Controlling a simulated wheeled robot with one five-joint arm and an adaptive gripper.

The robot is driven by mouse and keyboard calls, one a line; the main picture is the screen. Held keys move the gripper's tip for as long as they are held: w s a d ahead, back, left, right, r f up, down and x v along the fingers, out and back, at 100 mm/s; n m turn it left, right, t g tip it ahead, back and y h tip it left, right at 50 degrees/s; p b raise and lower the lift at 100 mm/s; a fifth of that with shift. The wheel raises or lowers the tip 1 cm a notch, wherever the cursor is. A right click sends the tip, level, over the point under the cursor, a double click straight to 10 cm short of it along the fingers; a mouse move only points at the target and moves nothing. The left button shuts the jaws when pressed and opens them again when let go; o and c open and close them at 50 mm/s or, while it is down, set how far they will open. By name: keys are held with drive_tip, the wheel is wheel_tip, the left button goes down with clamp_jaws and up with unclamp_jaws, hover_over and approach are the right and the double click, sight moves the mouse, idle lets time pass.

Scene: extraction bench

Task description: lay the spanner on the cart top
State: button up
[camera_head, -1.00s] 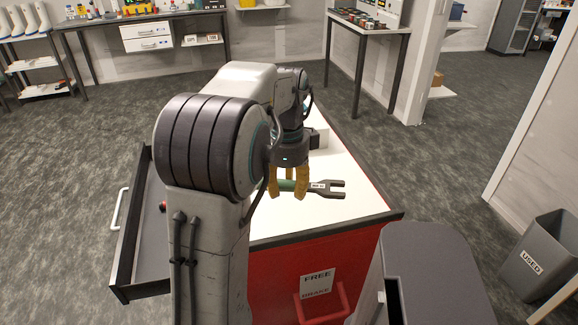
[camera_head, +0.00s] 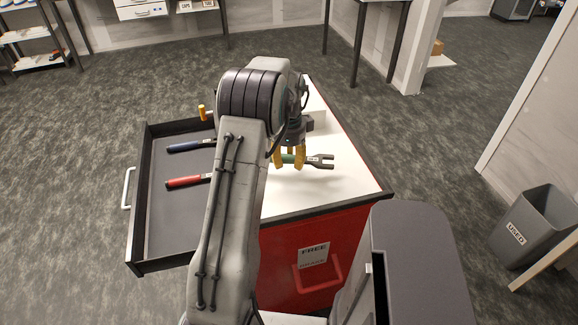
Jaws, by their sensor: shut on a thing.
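The spanner (camera_head: 318,160) has a grey open-ended head, a small white label and a green grip. It is over the white cart top (camera_head: 330,185), lying about level with its head to the right. My gripper (camera_head: 288,158) points down with yellow fingers, shut around the green part of the spanner. Whether the spanner touches the cart top or hangs just above it, I cannot tell. The left end of the spanner is hidden behind my fingers and arm.
An open drawer (camera_head: 165,230) at the cart's left holds a red-handled tool (camera_head: 188,181) and a blue-handled tool (camera_head: 190,146). A white box (camera_head: 316,112) stands at the cart's back. A grey bin (camera_head: 535,230) marked USED stands at the right. The cart top's front is bare.

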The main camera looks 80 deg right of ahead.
sight(289, 175)
drive_tip(key=shift+f+p, duration=0.6)
drive_tip(key=shift+p, duration=0.6)
drive_tip(key=shift+f, duration=1.35)
drive_tip(key=shift+f, duration=0.1)
drive_tip(key=o, duration=1.2)
